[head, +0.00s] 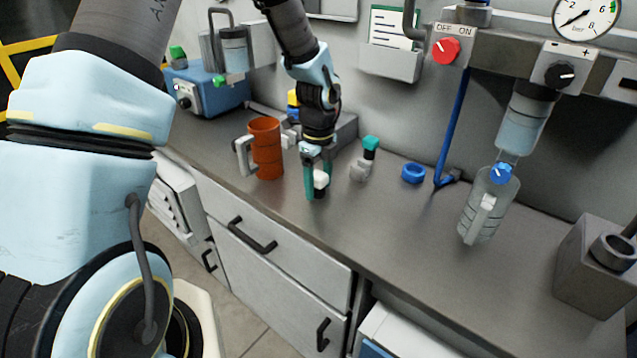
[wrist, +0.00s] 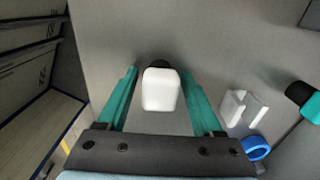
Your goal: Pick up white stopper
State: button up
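The white stopper (wrist: 160,90) shows in the wrist view as a rounded white block with a dark part behind it. It is between the two green fingers of my gripper (wrist: 160,100), with a gap on each side, so the fingers are open around it and not touching it. In the head view the white stopper (head: 320,180) is low over the counter, between the green fingertips of my gripper (head: 315,182). One finger hides part of it there. I cannot tell how far the fingertips are above the counter.
An orange cup (head: 266,148) with a pale handle stands left of my gripper on the grey counter (head: 390,250). A green-topped grey piece (head: 365,160) and a blue ring (head: 413,173) are to the right. A clear bottle (head: 485,205) stands farther right. The front middle counter is clear.

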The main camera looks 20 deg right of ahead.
grip_shut()
dwell(0.3)
jog(key=shift+r, duration=0.1)
